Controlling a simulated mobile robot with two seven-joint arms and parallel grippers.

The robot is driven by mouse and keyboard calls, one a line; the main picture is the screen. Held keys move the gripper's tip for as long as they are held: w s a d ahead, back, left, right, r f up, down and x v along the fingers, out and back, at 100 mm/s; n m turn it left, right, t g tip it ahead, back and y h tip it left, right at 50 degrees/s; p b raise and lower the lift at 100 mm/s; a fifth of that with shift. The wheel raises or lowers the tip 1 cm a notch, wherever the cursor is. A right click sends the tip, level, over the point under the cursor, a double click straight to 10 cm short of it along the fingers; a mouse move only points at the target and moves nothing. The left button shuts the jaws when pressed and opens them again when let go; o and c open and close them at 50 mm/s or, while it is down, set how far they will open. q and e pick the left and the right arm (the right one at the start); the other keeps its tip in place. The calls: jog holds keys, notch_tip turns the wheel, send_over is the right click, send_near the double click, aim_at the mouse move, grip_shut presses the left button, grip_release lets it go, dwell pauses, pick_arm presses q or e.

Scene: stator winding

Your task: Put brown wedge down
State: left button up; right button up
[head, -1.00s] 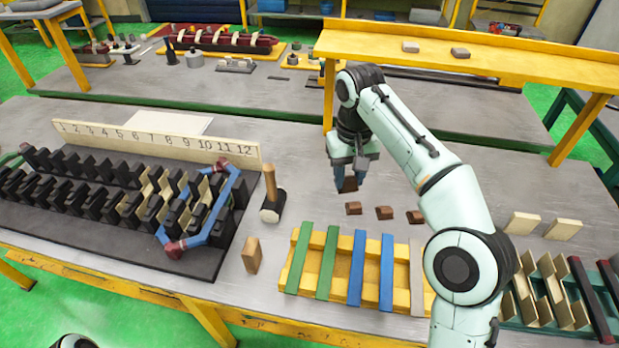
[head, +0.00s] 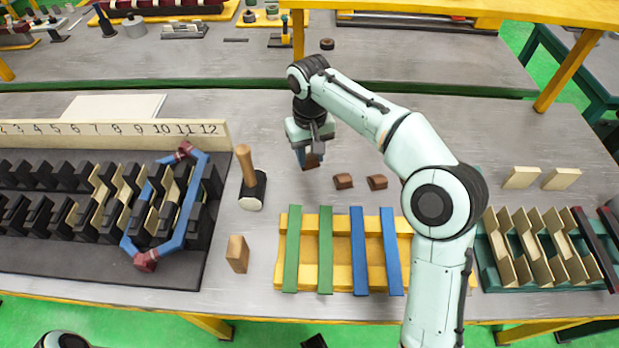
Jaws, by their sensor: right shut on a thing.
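My right gripper (head: 310,155) is shut on a brown wedge (head: 312,162). It points down, close to the bench top. I cannot tell whether the wedge touches the bench. Two more brown wedges lie on the bench to the right of it, a left one (head: 343,181) and a right one (head: 377,182), side by side in a row. My right arm covers the bench just right of that row. My left gripper is out of view.
A hammer (head: 251,190) stands left of the gripper, with a wooden block (head: 237,254) in front of it. A yellow rack (head: 340,250) with green and blue strips lies below the wedges. The numbered stator (head: 100,205) fills the left. Bare bench lies around the gripper.

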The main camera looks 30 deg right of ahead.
aim_at(310, 157)
jog(key=shift+f+b, duration=0.65)
jog(key=shift+f, duration=3.15)
jog(key=shift+f, duration=0.1)
jog(key=o, duration=1)
jog(key=shift+f, duration=0.1)
jog(key=shift+o, duration=0.2)
notch_tip(310, 157, up, 12)
jog(key=p, duration=0.3)
jog(key=shift+w+r, duration=0.1)
jog(key=shift+r, duration=0.1)
